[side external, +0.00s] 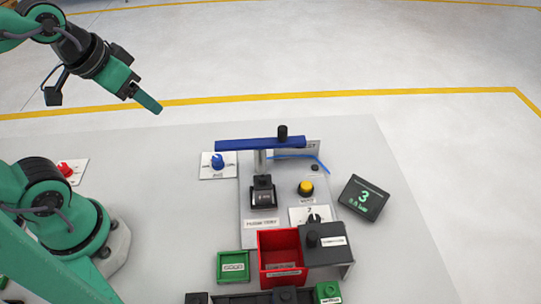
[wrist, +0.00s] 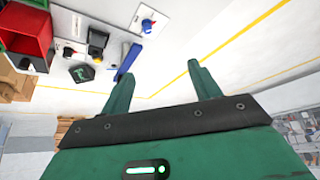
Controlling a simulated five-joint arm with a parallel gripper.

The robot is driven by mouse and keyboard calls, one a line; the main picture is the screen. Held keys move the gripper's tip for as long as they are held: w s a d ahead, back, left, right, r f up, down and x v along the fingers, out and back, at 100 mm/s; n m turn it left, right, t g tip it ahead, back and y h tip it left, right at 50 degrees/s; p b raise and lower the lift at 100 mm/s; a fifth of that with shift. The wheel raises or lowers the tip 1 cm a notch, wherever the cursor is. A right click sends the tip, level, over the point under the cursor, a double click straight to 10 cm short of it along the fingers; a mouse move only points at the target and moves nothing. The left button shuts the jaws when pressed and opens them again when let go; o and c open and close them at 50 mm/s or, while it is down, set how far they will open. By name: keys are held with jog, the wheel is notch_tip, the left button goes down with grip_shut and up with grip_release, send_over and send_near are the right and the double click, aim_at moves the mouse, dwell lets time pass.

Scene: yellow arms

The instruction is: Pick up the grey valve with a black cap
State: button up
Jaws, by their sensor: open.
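My gripper (side external: 147,101) is in the air at the upper left, well above and left of the objects, pointing down and to the right. In the wrist view its two green fingers (wrist: 160,76) stand apart with nothing between them. Several small dark parts sit at the bottom edge of the side view, including one dark block (side external: 285,295) and another farther left (side external: 196,298); both are cut off by the frame. A black block (side external: 263,190) sits under the blue-armed fixture. I cannot tell which of these, if any, is the grey valve with a black cap.
A red bin (side external: 280,244), a grey box with a black knob (side external: 326,241) and a green tray (side external: 233,265) stand at the front. The blue bar (side external: 250,144) rises above the test station. A display reading 3 (side external: 363,198) is at right.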

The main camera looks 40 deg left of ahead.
jog(key=shift+w, duration=0.1)
jog(key=m+g, duration=0.5)
jog(key=m, duration=0.4)
send_over(263, 182)
jog(key=a, duration=0.2)
jog(key=f, duration=1.3)
jog(key=shift+w+d, duration=0.25)
jog(key=shift+d+f+g, duration=0.3)
jog(key=shift+d+f, duration=0.1)
jog(key=shift+f, duration=4)
jog(key=shift+c, duration=0.2)
jog(key=c, duration=1.1)
